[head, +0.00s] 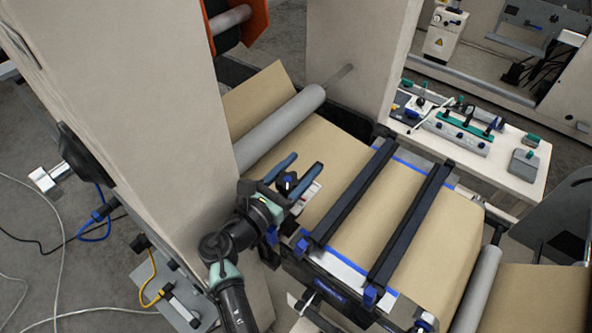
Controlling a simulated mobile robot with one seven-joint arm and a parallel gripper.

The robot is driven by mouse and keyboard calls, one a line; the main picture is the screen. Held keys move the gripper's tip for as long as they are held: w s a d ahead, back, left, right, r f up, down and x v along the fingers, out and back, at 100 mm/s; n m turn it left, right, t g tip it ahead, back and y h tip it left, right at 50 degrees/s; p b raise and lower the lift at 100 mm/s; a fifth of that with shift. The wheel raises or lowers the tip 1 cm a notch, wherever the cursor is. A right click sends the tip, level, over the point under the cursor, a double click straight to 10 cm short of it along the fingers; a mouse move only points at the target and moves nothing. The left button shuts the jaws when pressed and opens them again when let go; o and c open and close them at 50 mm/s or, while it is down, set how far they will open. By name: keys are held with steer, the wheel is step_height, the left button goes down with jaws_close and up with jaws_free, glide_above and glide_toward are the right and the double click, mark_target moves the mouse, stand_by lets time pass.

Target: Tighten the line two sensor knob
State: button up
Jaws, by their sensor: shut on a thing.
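A small dark knob with a blue band (288,182) shows between the fingers of my gripper (303,164), at the left edge of the brown paper web. My gripper reaches in from the lower left and is shut on this knob. The fingers and wrist hide part of the knob and its mount. A small pale sensor plate (309,192) lies just right of the fingers. I cannot read any label saying which line it belongs to.
Two dark crossbars (352,195) span the brown paper (375,222) to the right. A grey roller (280,128) lies behind my gripper. A tall beige machine column (130,90) stands close on the left. A white bench (520,168) with tools is at the back right.

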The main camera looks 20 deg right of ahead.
steer(key=shift+r+m+g+h+b, duration=0.35)
steer(key=shift+r+m+g+h, duration=0.15)
steer(key=shift+g, duration=0.1)
steer(key=o, duration=1.1)
steer(key=shift+c, duration=0.2)
steer(key=o, duration=0.3)
steer(key=shift+s+f, duration=0.1)
steer(key=shift+s, duration=0.05)
steer(key=shift+f, duration=0.1)
step_height(320, 180, up, 10)
steer(key=shift+r+b, duration=0.1)
steer(key=shift+b, duration=0.8)
